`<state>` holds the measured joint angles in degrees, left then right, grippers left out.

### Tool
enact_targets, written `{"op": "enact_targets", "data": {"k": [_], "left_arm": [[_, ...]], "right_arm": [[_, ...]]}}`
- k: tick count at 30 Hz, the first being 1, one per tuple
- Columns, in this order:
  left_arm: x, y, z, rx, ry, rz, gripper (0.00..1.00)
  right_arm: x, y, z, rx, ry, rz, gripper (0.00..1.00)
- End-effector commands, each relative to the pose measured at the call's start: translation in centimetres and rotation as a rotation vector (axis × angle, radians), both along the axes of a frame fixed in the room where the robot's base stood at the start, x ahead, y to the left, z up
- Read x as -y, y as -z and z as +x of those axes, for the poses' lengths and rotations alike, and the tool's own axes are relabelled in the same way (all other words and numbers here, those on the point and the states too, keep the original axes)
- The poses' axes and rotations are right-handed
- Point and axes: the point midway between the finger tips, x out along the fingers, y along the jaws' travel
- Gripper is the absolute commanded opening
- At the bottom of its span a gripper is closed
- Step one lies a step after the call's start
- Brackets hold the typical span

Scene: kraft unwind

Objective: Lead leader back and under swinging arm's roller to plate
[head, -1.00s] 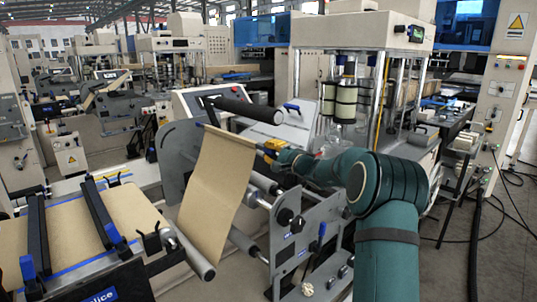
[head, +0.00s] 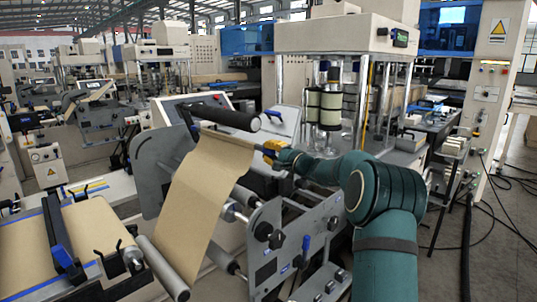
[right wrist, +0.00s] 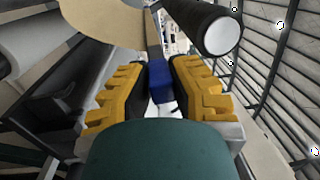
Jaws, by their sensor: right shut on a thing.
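The tan kraft leader (head: 212,180) hangs as a slanting, slightly bowed sheet between a low grey roller (head: 163,268) and its raised top edge. My right gripper (head: 271,149) is at the right end of that top edge. In the right wrist view, its yellow fingers (right wrist: 158,95) are shut on a blue grip (right wrist: 160,82), with the tan sheet just beyond. The swinging arm's black roller (head: 228,118) is just above and left of the gripper; its pale end also shows in the wrist view (right wrist: 220,37). The plate (head: 18,285) lies at lower left, largely covered by kraft paper. My left gripper is not in view.
A black clamp bar (head: 60,240) with a blue end crosses the plate. Grey side plates (head: 290,245) with knobs stand below my right arm. A sloping control panel (head: 205,104) and a tall press (head: 340,35) stand behind.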

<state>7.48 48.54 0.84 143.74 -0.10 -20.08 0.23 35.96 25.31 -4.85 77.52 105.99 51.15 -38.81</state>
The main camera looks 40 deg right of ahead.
Motion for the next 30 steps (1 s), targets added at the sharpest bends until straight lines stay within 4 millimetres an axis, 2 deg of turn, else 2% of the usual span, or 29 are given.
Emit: {"op": "enact_targets", "data": {"k": [14, 30], "left_arm": [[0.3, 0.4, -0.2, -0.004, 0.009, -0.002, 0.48], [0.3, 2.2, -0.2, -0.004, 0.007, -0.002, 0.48]], "right_arm": [[0.0, 0.1, 0.0, 0.003, -0.001, 0.0, 0.0], [0.7, 1.2, 0.5, 0.019, 0.0, 0.002, 0.0]]}}
